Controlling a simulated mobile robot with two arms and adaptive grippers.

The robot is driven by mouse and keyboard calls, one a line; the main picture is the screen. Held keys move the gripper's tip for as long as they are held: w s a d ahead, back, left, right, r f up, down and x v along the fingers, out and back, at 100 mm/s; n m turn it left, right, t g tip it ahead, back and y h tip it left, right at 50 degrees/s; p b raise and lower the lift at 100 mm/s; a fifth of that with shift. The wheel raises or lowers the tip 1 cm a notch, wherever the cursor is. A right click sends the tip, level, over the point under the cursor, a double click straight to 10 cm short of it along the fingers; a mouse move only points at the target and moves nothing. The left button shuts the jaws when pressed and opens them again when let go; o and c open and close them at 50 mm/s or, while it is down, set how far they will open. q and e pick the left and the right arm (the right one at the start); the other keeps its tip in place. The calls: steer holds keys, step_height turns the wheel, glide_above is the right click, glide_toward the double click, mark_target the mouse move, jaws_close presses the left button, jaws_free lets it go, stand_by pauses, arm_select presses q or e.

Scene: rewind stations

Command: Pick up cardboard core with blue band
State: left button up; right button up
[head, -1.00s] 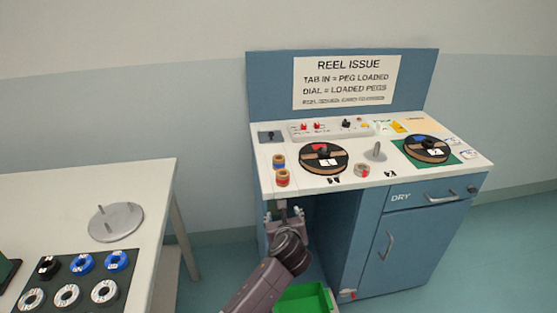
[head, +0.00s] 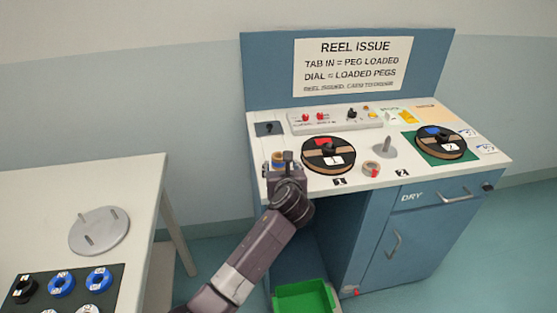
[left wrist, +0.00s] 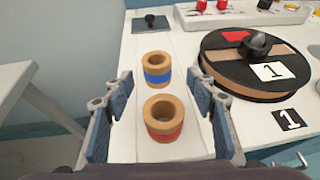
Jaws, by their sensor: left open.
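The cardboard core with the blue band (left wrist: 157,70) stands upright on the white counter in the left wrist view. A similar core with a red band (left wrist: 163,120) stands nearer to me, with a small gap between them. My left gripper (left wrist: 159,84) is open, with one finger on each side of the red-banded core; the blue-banded core is just ahead, around the fingertip line. In the head view my left gripper (head: 285,168) is at the counter's left front, hiding the red-banded core; part of the blue-banded core (head: 277,160) shows behind it. My right gripper is not in view.
A black reel marked 1 (head: 328,155) lies to the right of the cores, close to my right finger side. Behind are a dark square plate (head: 269,129) and a switch panel (head: 335,119).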

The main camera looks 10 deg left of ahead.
mark_target(279, 162)
arm_select(q)
steer(key=shift+w+a, duration=0.1)
steer(key=shift+w, duration=0.1)
steer(key=shift+w+a+f, duration=0.1)
steer(key=shift+w, duration=0.2)
steer(key=x, duration=0.3)
steer(key=shift+w+a, duration=0.15)
steer(key=shift+a, duration=0.05)
steer(key=shift+w+a+f, duration=0.15)
steer(key=shift+w+f, duration=0.1)
steer(key=shift+w, duration=0.2)
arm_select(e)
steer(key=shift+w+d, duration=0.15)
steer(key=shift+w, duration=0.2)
arm_select(q)
steer(key=c, duration=1)
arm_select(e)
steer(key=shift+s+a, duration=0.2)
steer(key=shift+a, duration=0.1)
